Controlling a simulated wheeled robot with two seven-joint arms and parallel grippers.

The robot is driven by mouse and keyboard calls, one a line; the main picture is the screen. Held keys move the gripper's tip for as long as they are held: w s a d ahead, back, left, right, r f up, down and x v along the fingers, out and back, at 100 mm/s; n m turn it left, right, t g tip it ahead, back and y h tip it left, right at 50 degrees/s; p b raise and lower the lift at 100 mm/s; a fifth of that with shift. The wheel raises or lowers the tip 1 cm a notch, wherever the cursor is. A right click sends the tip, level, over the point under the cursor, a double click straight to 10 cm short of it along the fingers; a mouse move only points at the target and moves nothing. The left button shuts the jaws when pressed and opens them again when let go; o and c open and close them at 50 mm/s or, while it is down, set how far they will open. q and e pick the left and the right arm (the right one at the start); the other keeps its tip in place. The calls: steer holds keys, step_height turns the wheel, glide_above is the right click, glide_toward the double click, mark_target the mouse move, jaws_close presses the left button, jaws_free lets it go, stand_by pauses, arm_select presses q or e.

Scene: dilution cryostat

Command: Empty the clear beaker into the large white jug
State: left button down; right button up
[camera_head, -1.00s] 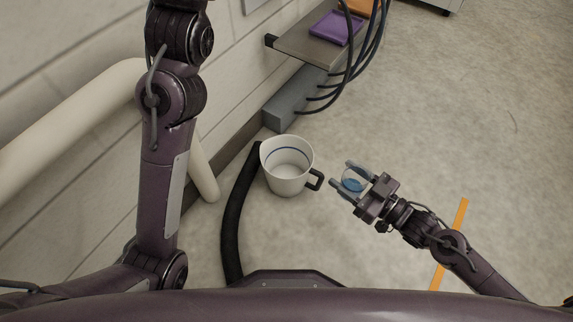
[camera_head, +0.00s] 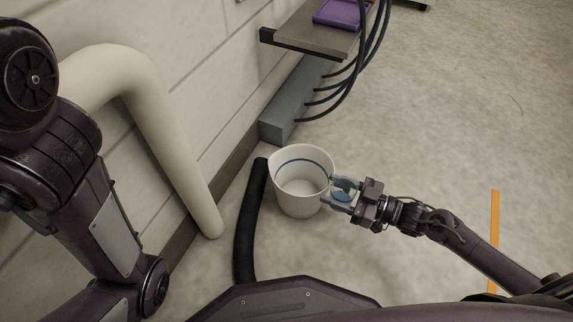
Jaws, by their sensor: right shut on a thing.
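The large white jug (camera_head: 300,203) stands upright on the floor near the wall, with a blue line around its inside. Its open mouth faces up and I see no liquid for certain inside. My right gripper (camera_head: 339,194) is shut on the small clear beaker (camera_head: 343,189), which has blue in it. Gripper and beaker are at the jug's right rim in the picture and cover its handle. The height gap between beaker and jug is hard to tell. My left arm shows at the left, but its gripper is out of view.
A black hose (camera_head: 249,225) lies on the floor just left of the jug. A thick cream pipe (camera_head: 178,150) runs down the wall. A grey box (camera_head: 290,112) with black cables sits behind, under a shelf (camera_head: 312,32) with a purple tray (camera_head: 341,14). Floor at right is open.

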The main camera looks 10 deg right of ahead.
mark_target(322, 191)
stand_by(0.3)
steer(key=shift+r, duration=0.15)
steer(key=shift+w+a+r+g+h+p, duration=0.25)
steer(key=shift+h+p, duration=0.25)
steer(key=shift+p, duration=0.25)
steer(key=shift+w+a+r+m+g+h+p, duration=0.35)
steer(key=shift+w+g+h, duration=0.15)
steer(key=shift+g+h, duration=0.2)
steer(key=shift+w+a+r+m+g+h+p, duration=0.2)
steer(key=shift+w+m+g+h+p, duration=0.25)
steer(key=shift+g+h, duration=0.25)
steer(key=shift+w+a+r+m+g+h+p, duration=0.3)
steer(key=shift+w+g+h, duration=0.25)
steer(key=shift+g+h, duration=0.15)
steer(key=shift+f+m+g+h+b, duration=0.4)
steer(key=shift+f+g+h+b, duration=0.45)
steer(key=shift+g+h, duration=0.3)
steer(key=shift+r, duration=0.2)
